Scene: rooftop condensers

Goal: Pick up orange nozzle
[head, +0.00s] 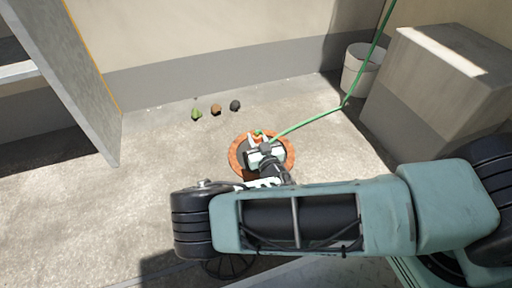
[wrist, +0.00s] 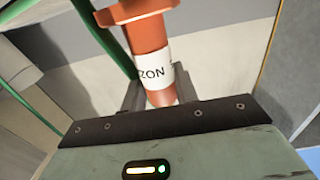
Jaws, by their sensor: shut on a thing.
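The orange nozzle (wrist: 152,38) fills the upper middle of the wrist view. A green hose (head: 309,122) runs to the nozzle from the upper right. My gripper and arm hide part of the pot.
Three small lumps, green (head: 196,114), brown (head: 216,110) and dark grey (head: 235,105), lie on the floor near the back wall. A grey bucket (head: 358,76) and a large box-like block (head: 432,105) stand at right. A grey panel (head: 75,75) stands at left. The left floor is clear.

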